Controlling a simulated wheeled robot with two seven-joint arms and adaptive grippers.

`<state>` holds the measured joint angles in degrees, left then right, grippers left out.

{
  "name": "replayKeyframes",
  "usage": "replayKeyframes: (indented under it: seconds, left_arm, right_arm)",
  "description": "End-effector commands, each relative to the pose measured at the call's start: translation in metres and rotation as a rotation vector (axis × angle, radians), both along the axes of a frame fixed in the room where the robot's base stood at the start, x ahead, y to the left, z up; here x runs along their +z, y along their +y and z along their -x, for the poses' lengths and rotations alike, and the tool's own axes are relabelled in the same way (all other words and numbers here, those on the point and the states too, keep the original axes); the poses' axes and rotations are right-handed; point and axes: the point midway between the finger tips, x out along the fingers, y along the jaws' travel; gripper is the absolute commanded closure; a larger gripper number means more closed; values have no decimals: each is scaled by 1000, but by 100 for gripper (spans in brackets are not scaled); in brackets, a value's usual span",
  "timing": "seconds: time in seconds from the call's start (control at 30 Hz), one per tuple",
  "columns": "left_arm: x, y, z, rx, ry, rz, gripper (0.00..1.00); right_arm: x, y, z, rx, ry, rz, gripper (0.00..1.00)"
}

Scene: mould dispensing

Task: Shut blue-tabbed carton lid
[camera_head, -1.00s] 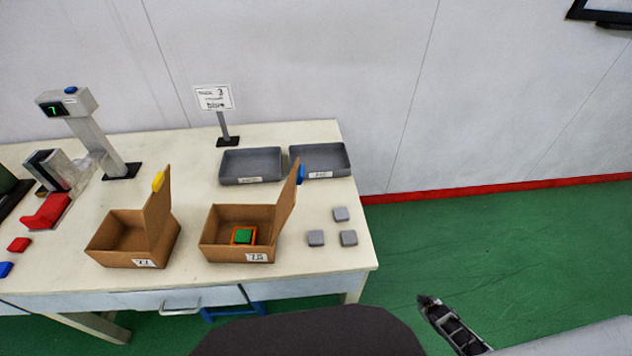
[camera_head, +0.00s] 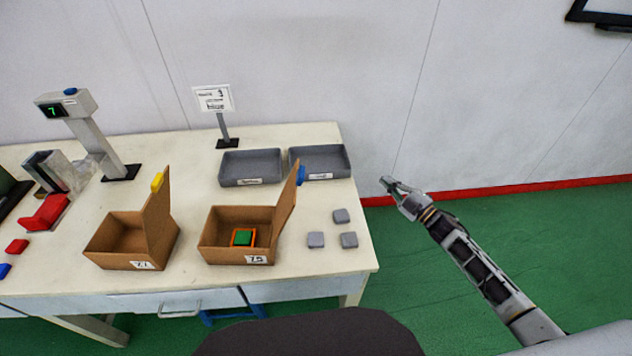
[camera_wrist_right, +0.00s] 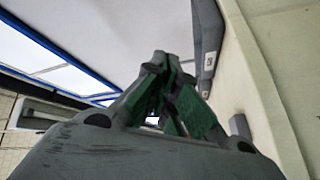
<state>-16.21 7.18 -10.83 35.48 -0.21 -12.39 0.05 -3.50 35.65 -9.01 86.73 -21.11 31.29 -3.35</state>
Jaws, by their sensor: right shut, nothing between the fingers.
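The blue-tabbed carton (camera_head: 222,250) stands on the table, a brown box labelled 75. Its lid (camera_head: 285,205) stands up at the right side, with a blue tab (camera_head: 301,174) near its top. A green and orange block (camera_head: 243,237) lies inside. My right gripper (camera_head: 386,182) is shut and empty, to the right of the table and well apart from the lid. Its dark fingers (camera_wrist_right: 168,95) also show in the right wrist view. My left gripper is not in view.
A yellow-tabbed carton (camera_head: 108,254) stands open to the left. Two grey trays (camera_head: 236,183) lie behind the blue-tabbed carton. Several small grey blocks (camera_head: 315,240) lie at its right. A sign post (camera_head: 223,132) and a device with a display (camera_head: 90,135) stand further back.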

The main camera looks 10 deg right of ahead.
Motion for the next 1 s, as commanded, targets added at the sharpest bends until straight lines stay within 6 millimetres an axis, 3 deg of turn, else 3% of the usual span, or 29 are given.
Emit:
replayKeyframes:
  seconds: [0.03, 0.2, 0.4, 0.7, 1.0]
  left_arm:
    - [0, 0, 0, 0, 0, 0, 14]
    - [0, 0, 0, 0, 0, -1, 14]
    - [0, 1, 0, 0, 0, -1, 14]
    - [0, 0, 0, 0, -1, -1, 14]
    - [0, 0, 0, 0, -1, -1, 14]
  right_arm:
    - [17, 15, 6, 51, -48, 8, 100]
    - [63, 59, 33, 225, -200, 31, 100]
    - [99, 99, 73, 414, -358, 55, 100]
    - [120, 128, 132, 651, -538, 74, 100]
    - [123, 131, 153, 728, -605, 74, 100]
